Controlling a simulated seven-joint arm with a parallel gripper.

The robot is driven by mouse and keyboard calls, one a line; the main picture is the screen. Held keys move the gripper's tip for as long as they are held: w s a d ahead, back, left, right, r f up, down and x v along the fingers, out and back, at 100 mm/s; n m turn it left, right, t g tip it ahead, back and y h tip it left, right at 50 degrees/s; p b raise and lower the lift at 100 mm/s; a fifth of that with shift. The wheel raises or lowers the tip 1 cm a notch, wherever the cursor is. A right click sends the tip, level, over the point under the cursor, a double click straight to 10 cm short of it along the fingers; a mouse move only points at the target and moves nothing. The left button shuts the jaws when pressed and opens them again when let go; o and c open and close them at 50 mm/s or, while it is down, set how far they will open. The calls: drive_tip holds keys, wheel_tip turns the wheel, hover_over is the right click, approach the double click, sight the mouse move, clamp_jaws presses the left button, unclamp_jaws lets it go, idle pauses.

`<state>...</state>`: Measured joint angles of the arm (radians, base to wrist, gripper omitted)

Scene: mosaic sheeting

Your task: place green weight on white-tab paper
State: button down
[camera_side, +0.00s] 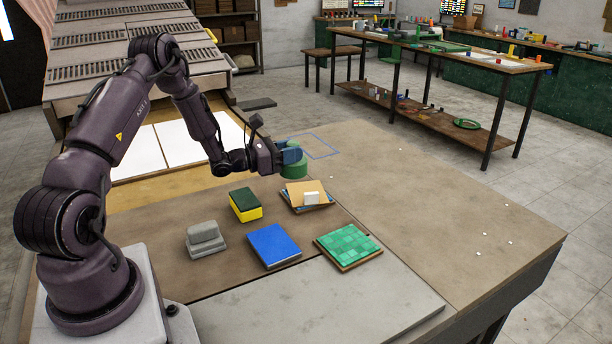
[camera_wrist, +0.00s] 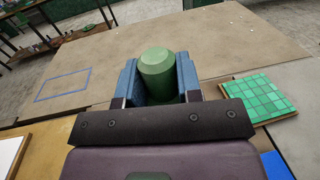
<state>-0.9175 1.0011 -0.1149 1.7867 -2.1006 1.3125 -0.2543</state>
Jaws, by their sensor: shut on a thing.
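The green weight (camera_side: 294,170) is a cylinder with a narrower top, upright at the far middle of the table. My gripper (camera_side: 288,155) is shut on its upper part. In the wrist view the weight (camera_wrist: 156,68) sits between the two blue fingers of my gripper (camera_wrist: 157,78). I cannot tell whether its base touches the table. Two white sheets (camera_side: 188,140) lie on the left, partly behind my arm. A tan sheet (camera_side: 296,192) with a small white block (camera_side: 311,197) tops a low stack. I cannot tell which is the white-tab paper.
A blue outlined square (camera_side: 322,147) lies just beyond the weight. Nearer are a yellow-and-green block (camera_side: 245,205), a grey stepped block (camera_side: 205,239), a blue book-like slab (camera_side: 273,246) and a green tile board (camera_side: 347,245). The table's right side is mostly clear, with tiny white pieces.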

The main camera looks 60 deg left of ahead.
drive_tip(key=w+a+f, duration=0.1)
drive_tip(key=w+f, duration=0.1)
drive_tip(key=w+a+f, duration=0.1)
drive_tip(key=w+f, duration=0.1)
drive_tip(key=w+a+f, duration=0.2)
drive_tip(key=f, duration=0.1)
drive_tip(key=shift+w, duration=0.2)
drive_tip(key=shift+f, duration=1.45)
drive_tip(key=shift+f, duration=0.1)
drive_tip(key=c, duration=0.8)
unclamp_jaws()
